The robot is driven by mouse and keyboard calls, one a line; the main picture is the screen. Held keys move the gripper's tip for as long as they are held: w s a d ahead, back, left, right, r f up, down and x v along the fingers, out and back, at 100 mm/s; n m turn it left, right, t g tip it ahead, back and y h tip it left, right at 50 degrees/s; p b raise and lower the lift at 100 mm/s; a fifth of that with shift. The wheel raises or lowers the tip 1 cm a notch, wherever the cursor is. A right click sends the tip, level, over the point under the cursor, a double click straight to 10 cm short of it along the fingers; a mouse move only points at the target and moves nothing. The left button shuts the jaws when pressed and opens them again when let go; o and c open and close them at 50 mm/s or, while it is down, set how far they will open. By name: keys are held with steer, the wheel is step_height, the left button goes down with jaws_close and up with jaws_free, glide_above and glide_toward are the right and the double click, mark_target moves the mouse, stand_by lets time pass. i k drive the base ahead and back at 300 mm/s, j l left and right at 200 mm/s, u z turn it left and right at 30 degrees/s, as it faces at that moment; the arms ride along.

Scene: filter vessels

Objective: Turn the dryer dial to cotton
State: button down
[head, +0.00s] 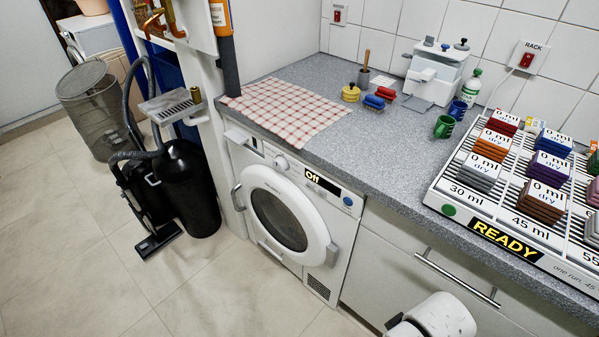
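The white dryer (336,257) stands under the grey counter, with its round door shut and dark glass in the middle. Its dial (282,161) is a small round white knob on the top front panel, left of the display. The display (322,182) reads "Off". A blue round button (347,201) sits right of the display. The dial's markings are too small to read. A white rounded part of my arm shows at the bottom edge, right of the dryer and apart from it. My gripper's fingers are not seen.
A checked cloth (287,108) lies on the counter above the dryer. A drawer handle (456,277) juts out right of the dryer. A black cylinder vessel (187,190) stands on the floor to the left. The floor before the dryer is clear.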

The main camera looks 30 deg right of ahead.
mark_target(280, 165)
steer(key=i+j, duration=0.4)
steer(key=i, duration=0.2)
steer(key=i+j, duration=0.35)
steer(key=i, duration=0.25)
steer(key=z, duration=0.05)
